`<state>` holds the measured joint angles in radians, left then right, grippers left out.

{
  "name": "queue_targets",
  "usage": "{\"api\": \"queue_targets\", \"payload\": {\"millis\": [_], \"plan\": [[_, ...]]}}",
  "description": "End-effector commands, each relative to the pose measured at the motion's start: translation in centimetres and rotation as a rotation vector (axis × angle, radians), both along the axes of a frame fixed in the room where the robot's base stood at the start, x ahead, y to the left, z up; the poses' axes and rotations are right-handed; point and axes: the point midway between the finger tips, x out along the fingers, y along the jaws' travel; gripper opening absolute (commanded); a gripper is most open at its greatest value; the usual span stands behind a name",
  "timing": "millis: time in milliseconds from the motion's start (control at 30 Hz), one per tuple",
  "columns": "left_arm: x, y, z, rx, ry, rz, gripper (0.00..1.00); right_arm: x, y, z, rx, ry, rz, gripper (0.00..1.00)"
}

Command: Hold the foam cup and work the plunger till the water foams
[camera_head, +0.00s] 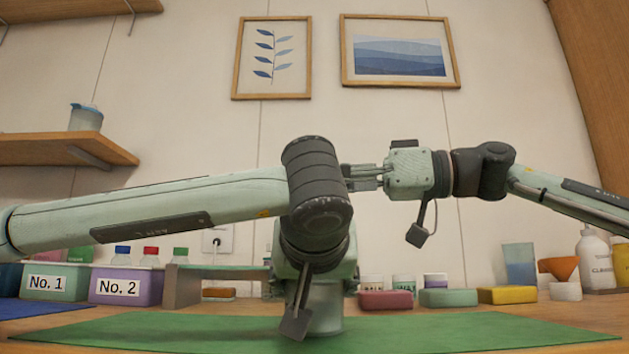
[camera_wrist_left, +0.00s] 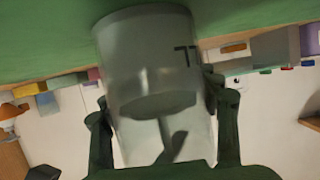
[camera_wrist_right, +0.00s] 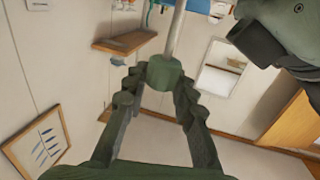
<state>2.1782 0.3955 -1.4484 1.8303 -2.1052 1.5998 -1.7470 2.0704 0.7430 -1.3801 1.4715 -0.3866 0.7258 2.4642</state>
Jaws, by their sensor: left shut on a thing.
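The foam cup (camera_head: 327,312), grey and translucent, stands on the green mat in the head view, partly hidden by my left wrist. It fills the left wrist view (camera_wrist_left: 145,60), with a dark mark on its wall; I cannot make out foam. My left gripper (camera_wrist_left: 158,95) is shut on the cup, a finger on each side. The plunger's green knob (camera_wrist_right: 164,73) and pale rod (camera_wrist_right: 176,32) show in the right wrist view. My right gripper (camera_wrist_right: 160,82) has its fingertips on either side of the knob; whether they grip it is unclear. In the head view its fingers (camera_head: 362,177) point left, beside my left wrist.
Bins No. 1 (camera_head: 58,283) and No. 2 (camera_head: 125,287) stand at the left, with small capped bottles behind. The green mat (camera_head: 450,332) has free room at right.

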Motion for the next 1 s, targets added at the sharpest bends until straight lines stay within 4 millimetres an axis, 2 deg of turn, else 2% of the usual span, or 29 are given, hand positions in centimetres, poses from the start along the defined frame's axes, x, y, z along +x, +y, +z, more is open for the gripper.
{"api": "queue_targets", "payload": {"millis": [33, 133, 167, 433, 700, 1000], "plan": [[0.0, 0.0, 0.1, 0.000, -0.001, 0.000, 0.12, 0.0, 0.0, 0.0, 0.000, 0.000, 0.000, 0.13], [0.0, 0.0, 0.1, 0.000, -0.001, 0.000, 0.12, 0.0, 0.0, 0.0, 0.000, 0.000, 0.000, 0.01], [0.0, 0.0, 0.1, 0.000, -0.001, 0.000, 0.12, 0.0, 0.0, 0.0, 0.000, 0.000, 0.000, 0.00], [0.0, 0.0, 0.1, 0.000, -0.001, 0.000, 0.12, 0.1, -0.1, -0.2, 0.000, 0.001, -0.001, 0.00], [0.0, 0.0, 0.1, -0.001, -0.001, 0.000, 0.12, 0.1, -0.1, -4.5, -0.001, 0.004, 0.000, 0.00], [0.0, 0.0, 0.1, -0.002, -0.001, 0.001, 0.12, 0.1, 0.0, -5.3, -0.003, 0.002, 0.000, 0.00]]}}
